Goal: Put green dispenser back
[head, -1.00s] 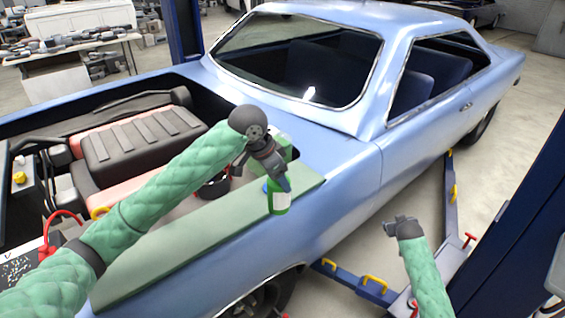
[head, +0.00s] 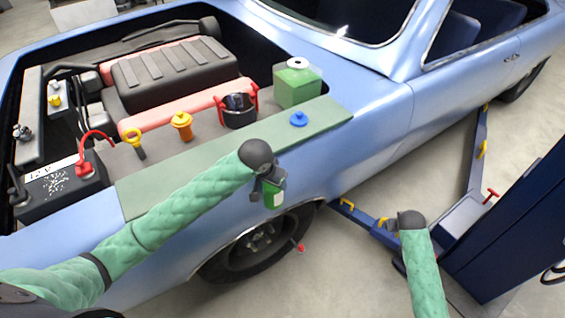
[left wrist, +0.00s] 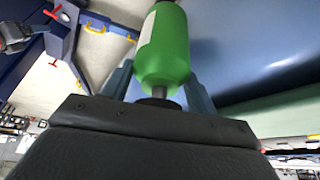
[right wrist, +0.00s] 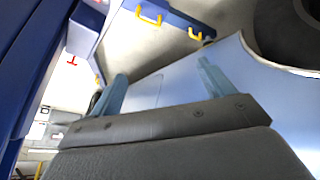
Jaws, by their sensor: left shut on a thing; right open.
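The green dispenser (head: 273,194) is a small green bottle with a pale label. My left gripper (head: 266,184) is shut on it and holds it off the car's side, above the front wheel. The green bottle also fills the middle of the left wrist view (left wrist: 164,50), between the two fingers. A blue cap (head: 299,119) sits on the green fender mat (head: 215,150). A square green container (head: 297,86) with a white top stands behind the mat. My right gripper (head: 402,222) is open and empty, to the right beside the lift; its fingers show apart in the right wrist view (right wrist: 160,92).
Much of the mat is clear.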

